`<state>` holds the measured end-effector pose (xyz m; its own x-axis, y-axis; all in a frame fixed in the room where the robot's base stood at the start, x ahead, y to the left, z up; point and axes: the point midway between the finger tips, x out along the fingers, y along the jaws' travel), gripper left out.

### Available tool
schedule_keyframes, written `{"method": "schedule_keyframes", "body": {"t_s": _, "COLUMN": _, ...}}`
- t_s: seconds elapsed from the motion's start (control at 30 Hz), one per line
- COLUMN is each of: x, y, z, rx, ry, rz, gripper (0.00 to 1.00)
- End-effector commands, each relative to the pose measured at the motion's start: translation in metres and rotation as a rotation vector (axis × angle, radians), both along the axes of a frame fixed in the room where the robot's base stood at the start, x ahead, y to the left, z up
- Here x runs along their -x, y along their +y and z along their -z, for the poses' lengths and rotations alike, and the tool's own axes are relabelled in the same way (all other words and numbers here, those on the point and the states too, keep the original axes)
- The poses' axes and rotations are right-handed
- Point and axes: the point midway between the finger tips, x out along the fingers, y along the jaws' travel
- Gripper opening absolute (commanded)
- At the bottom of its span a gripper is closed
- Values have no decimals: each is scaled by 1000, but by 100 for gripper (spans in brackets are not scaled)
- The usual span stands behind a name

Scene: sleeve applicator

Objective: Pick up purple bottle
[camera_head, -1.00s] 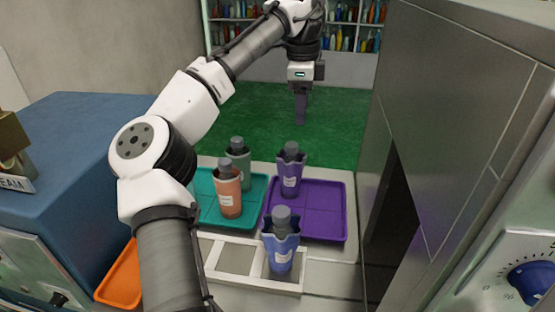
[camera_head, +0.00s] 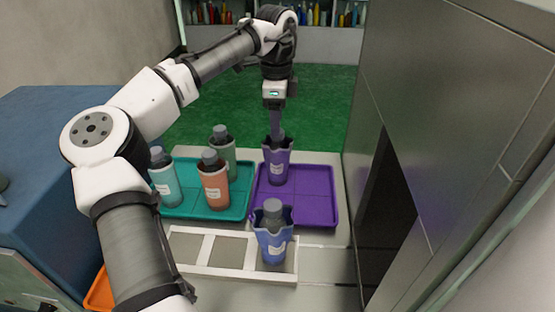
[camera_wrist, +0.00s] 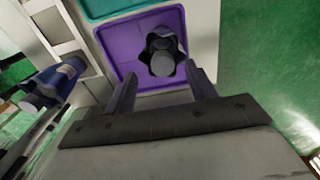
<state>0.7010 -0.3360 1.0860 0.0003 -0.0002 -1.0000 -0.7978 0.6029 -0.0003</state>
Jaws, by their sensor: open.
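The purple bottle (camera_head: 277,164) stands upright on the purple tray (camera_head: 318,208), at its back left part in the head view. It has a grey cap and a white label. My gripper (camera_head: 277,125) points down right above it, and its fingers hide part of the cap in the head view. In the wrist view the bottle (camera_wrist: 163,55) lies just beyond the two fingertips of my gripper (camera_wrist: 162,82). The fingers are apart with nothing between them.
A teal tray (camera_head: 184,210) with light blue (camera_head: 166,182), orange (camera_head: 213,185) and green (camera_head: 226,160) bottles is on the left. A blue bottle (camera_head: 273,238) stands in a white rack (camera_head: 190,268) in front. A grey metal wall (camera_head: 440,110) rises at right.

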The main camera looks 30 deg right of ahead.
Motion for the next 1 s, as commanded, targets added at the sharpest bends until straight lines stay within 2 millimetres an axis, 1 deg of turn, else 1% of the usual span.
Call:
{"method": "schedule_keyframes", "body": {"t_s": 0.3, "x": -1, "y": -3, "z": 38, "rx": -2, "ry": 0, "rz": -1, "gripper": 56}}
{"method": "schedule_keyframes", "body": {"t_s": 0.4, "x": -1, "y": -3, "z": 44, "rx": 0, "ry": 0, "rz": -1, "gripper": 56}}
{"method": "schedule_keyframes", "body": {"t_s": 0.6, "x": -1, "y": -4, "z": 45, "rx": 0, "ry": 0, "rz": -1, "gripper": 56}}
{"method": "schedule_keyframes", "body": {"t_s": 0.67, "x": -1, "y": -4, "z": 45, "rx": 0, "ry": 0, "rz": -1, "gripper": 49}}
{"method": "schedule_keyframes", "body": {"t_s": 1.0, "x": -1, "y": -4, "z": 45, "rx": 1, "ry": -1, "rz": -1, "gripper": 4}}
